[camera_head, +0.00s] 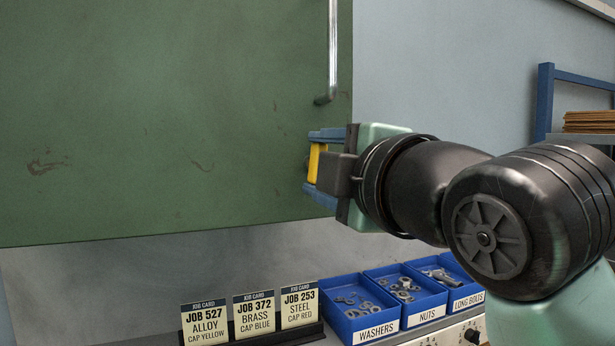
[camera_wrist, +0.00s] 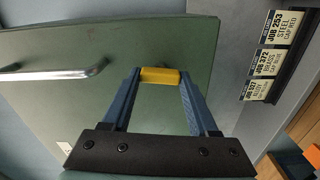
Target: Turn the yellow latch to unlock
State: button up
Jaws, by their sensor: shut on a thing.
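The yellow latch (camera_head: 316,163) is on the lower right part of a green cabinet door (camera_head: 170,120). In the wrist view the latch (camera_wrist: 160,76) lies crosswise between the blue fingertips. My gripper (camera_head: 322,168) reaches in from the right and is shut on the latch, one finger above it and one below in the head view. The gripper also shows in the wrist view (camera_wrist: 160,84). The latch's base is partly hidden by the fingers. The door looks closed in the head view.
A metal bar handle (camera_head: 332,50) stands out from the door above the latch. Below are job cards (camera_head: 254,314) and blue bins of washers (camera_head: 360,308), nuts (camera_head: 405,292) and long bolts (camera_head: 445,275). A blue-framed shelf (camera_head: 545,100) stands at the right.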

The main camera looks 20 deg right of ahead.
jog(key=shift+n, duration=0.6)
jog(key=shift+b, duration=0.3)
jog(key=o, duration=1.4)
